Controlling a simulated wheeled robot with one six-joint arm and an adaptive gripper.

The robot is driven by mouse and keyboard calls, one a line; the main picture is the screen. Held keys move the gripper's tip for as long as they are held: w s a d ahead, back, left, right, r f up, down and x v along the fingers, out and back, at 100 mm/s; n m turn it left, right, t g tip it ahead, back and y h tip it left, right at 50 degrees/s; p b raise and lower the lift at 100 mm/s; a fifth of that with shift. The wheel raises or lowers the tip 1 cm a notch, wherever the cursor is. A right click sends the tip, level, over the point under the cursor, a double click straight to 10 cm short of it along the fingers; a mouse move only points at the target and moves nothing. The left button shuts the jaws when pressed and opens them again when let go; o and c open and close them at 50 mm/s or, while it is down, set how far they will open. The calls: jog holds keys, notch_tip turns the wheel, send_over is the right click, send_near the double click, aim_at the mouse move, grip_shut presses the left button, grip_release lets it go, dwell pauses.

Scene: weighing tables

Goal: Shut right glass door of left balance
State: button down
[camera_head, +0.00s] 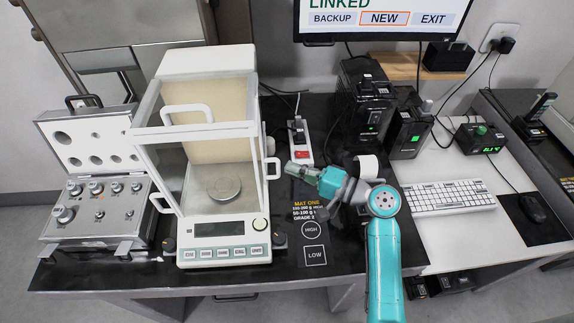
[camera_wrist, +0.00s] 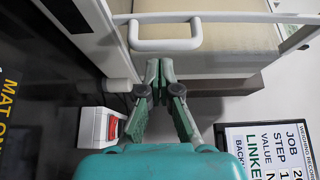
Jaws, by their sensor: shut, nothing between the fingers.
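The left balance (camera_head: 224,255) is a white-framed glass case with a round pan inside. Its right glass door carries a white loop handle (camera_head: 272,168), set farther back along the side than the left door's handle. The door looks partly slid back, though its clear pane is hard to make out. My gripper (camera_head: 294,168) is just right of this handle, with its fingers shut and empty.
A power strip (camera_head: 301,153) with a red switch stands right of the balance, close to my gripper. A black mat (camera_head: 312,255) lies in front of it. A weight case (camera_head: 95,222) is on the left. Black devices (camera_head: 367,105) and a keyboard (camera_head: 447,198) are on the right.

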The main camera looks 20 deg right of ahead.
jog(key=shift+x, duration=1.15)
jog(key=s+a, duration=0.2)
jog(key=s, duration=0.6)
jog(key=shift+s+a, duration=0.15)
jog(key=shift+a, duration=0.25)
jog(key=shift+f, duration=0.1)
jog(key=shift+s, duration=0.1)
